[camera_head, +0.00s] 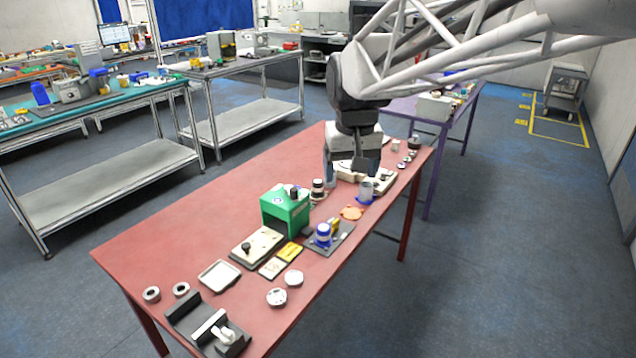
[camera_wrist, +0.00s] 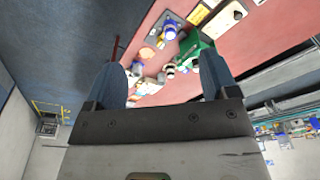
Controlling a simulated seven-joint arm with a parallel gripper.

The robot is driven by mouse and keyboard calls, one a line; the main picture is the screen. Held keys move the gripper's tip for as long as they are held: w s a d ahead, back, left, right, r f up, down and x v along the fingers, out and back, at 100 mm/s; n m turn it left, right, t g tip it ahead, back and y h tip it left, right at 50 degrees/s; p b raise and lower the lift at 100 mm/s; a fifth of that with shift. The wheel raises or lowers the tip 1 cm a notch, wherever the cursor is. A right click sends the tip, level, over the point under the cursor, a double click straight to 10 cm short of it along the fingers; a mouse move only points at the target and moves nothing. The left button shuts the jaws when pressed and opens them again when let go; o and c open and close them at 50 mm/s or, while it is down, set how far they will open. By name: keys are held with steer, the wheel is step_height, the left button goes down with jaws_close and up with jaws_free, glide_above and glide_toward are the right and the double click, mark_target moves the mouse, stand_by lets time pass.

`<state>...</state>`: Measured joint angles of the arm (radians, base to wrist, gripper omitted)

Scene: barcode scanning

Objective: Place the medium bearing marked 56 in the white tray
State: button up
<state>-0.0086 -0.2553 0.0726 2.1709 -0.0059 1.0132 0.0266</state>
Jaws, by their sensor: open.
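The white tray (camera_head: 219,275) lies flat near the front left of the red table and looks empty. Two grey ring-shaped bearings, a left one (camera_head: 151,294) and a right one (camera_head: 181,288), lie just left of the tray. Their markings are too small to read, so I cannot tell which is marked 56. My gripper (camera_head: 352,178) is above the far part of the table, well away from tray and bearings. In the wrist view my gripper (camera_wrist: 163,72) has its fingers wide apart, with nothing held between them. The arm hides part of the far table.
A green box-like fixture (camera_head: 286,210) stands mid-table between my gripper and the tray. A blue-and-white cylinder (camera_head: 323,235) stands on a dark plate beside it. A dark fixture (camera_head: 207,327) sits at the front edge. The table's left side is clear.

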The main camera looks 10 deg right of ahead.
steer(key=s+f, duration=0.3)
steer(key=s, duration=0.8)
steer(key=s+f+t, duration=0.1)
steer(key=s+f, duration=0.3)
steer(key=s, duration=0.7)
steer(key=shift+d, duration=0.4)
steer(key=shift+o, duration=0.4)
steer(key=shift+r, duration=0.1)
